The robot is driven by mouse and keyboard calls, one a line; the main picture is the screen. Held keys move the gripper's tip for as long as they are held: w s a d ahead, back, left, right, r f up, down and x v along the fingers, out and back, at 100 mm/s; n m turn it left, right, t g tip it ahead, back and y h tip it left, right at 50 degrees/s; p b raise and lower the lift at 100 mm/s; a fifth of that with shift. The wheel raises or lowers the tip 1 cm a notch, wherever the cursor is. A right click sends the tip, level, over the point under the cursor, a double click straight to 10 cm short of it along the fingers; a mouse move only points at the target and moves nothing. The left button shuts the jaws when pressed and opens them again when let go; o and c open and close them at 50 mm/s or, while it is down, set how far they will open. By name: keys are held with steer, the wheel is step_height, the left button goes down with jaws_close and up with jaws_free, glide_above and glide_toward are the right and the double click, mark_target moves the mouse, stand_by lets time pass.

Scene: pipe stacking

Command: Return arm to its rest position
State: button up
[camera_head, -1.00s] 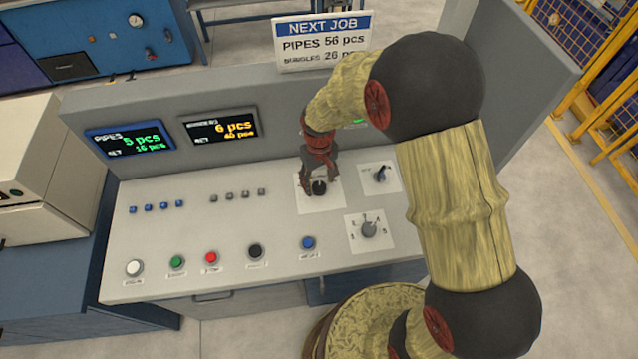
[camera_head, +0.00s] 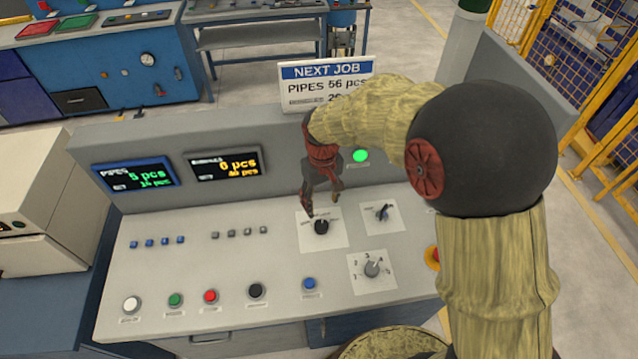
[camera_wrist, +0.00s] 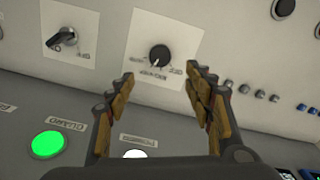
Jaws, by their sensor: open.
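My gripper (camera_head: 324,205) is open and empty in the head view, above the console panel (camera_head: 200,280). It is a little above and behind a black knob (camera_head: 321,227) on a white plate, apart from it. In the wrist view my gripper's fingers (camera_wrist: 158,92) are spread wide, with the same black knob (camera_wrist: 159,56) showing beyond and between the fingertips. My arm reaches in from the right and hides part of the console's right side.
Two more knobs (camera_head: 382,213) (camera_head: 371,268) sit to the right. A row of push buttons (camera_head: 210,296) lines the front left. The console's upright back holds two displays (camera_head: 135,174) (camera_head: 226,163) and a lit green button (camera_head: 360,156). A NEXT JOB sign (camera_head: 326,84) stands on top.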

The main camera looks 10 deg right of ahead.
steer(key=s+d+r+m+t+b, duration=0.1)
steer(key=s+d+r+t+b, duration=0.1)
steer(key=s+d+r, duration=0.3)
steer(key=s+d+r+m+t+b, duration=0.2)
steer(key=s+d+r, duration=0.3)
steer(key=s+r, duration=0.5)
steer(key=s+t+b, duration=0.1)
steer(key=s, duration=0.5)
steer(key=shift+s+r+m+t, duration=0.25)
steer(key=shift+r+m+t, duration=0.05)
steer(key=shift+r, duration=0.1)
steer(key=shift+d+b, duration=0.15)
steer(key=shift+b, duration=0.15)
